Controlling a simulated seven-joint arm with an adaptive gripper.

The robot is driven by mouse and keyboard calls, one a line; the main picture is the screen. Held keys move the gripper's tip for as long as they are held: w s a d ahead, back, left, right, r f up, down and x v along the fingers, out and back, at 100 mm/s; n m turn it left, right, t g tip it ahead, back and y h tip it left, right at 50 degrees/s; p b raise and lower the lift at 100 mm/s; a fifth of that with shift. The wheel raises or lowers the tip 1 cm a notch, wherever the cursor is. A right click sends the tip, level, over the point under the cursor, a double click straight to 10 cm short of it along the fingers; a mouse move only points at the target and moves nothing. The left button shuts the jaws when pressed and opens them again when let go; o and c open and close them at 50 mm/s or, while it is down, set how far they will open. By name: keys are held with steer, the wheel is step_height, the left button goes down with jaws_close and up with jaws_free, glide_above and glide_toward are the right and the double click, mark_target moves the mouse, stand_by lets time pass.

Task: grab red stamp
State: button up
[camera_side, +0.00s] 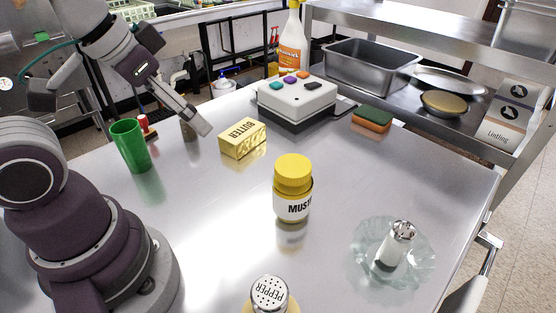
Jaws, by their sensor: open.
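A small red-topped stamp (144,122) stands on the metal table at the far left, just behind and right of the green cup (131,145). Its base looks dark and is partly hidden by the cup. My gripper (197,132) is open and hangs low over the table, to the right of the stamp and left of the butter. Nothing shows between its fingers, and it is apart from the stamp.
A yellow butter block (242,140) lies right of my gripper. A white button box (296,98) sits behind it. A mustard jar (293,190), pepper shaker (268,294) and glass plate (365,262) with a salt shaker (396,243) stand nearer. A sponge (372,119) lies at right.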

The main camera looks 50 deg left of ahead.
steer(key=c, duration=0.4)
stand_by(0.3)
steer(key=m+g+y, duration=0.4)
steer(key=m+g, duration=0.1)
steer(key=m, duration=1.2)
glide_toward(142, 117)
steer(key=shift+g+y, duration=0.3)
steer(key=x, duration=1)
steer(key=shift+w+d+f, duration=0.15)
steer(key=shift+f, duration=0.3)
